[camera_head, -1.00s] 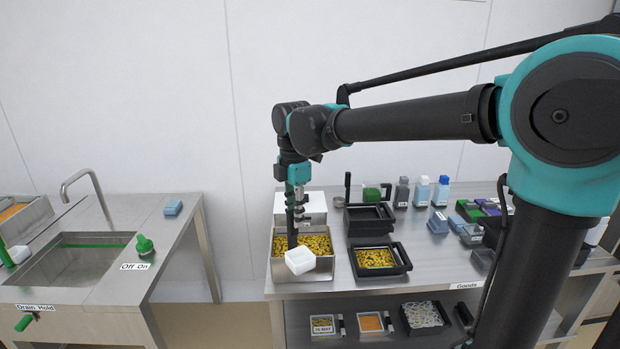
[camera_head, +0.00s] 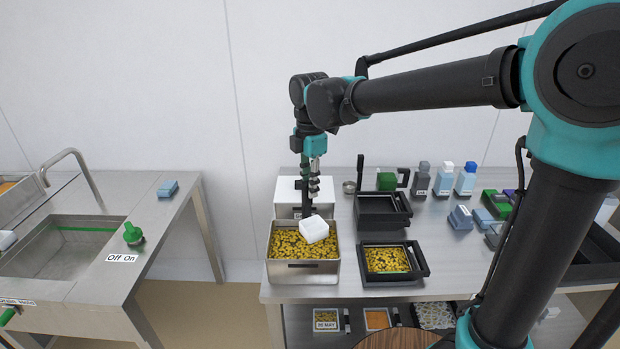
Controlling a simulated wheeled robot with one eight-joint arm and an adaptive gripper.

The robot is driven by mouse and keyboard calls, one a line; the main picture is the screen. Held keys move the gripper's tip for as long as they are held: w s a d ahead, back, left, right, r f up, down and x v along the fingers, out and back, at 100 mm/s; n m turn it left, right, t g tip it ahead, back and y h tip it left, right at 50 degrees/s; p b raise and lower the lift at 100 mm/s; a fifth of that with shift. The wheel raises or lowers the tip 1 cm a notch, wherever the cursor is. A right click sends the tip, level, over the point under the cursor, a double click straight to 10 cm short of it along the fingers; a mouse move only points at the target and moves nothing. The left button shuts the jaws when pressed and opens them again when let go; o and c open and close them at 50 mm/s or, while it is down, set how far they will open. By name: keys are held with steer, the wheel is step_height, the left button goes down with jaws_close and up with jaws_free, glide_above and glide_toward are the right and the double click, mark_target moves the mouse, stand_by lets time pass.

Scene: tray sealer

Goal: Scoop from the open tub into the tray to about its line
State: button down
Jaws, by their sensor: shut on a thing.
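The open steel tub (camera_head: 304,273) stands on the bench, full of yellow-brown pieces. Just right of it, the tray (camera_head: 389,247) sits in a black frame and holds the same pieces; a green line shows at its front inside. My gripper (camera_head: 309,188) points down above the back of the tub, shut on the dark handle of the white scoop (camera_head: 314,229). The scoop's head is over the back right part of the tub, tilted. Its inside is turned away, so I cannot tell what it holds or whether it touches the pieces.
An empty black frame (camera_head: 382,212) lies behind the tray. Several bottles (camera_head: 444,180) and blocks stand to the right. Small trays lie on the shelf below. A sink bench (camera_head: 85,245) is at left, across a gap.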

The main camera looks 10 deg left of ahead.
mark_target(310, 225)
steer(key=shift+f, duration=4.9)
steer(key=shift+r, duration=5.65)
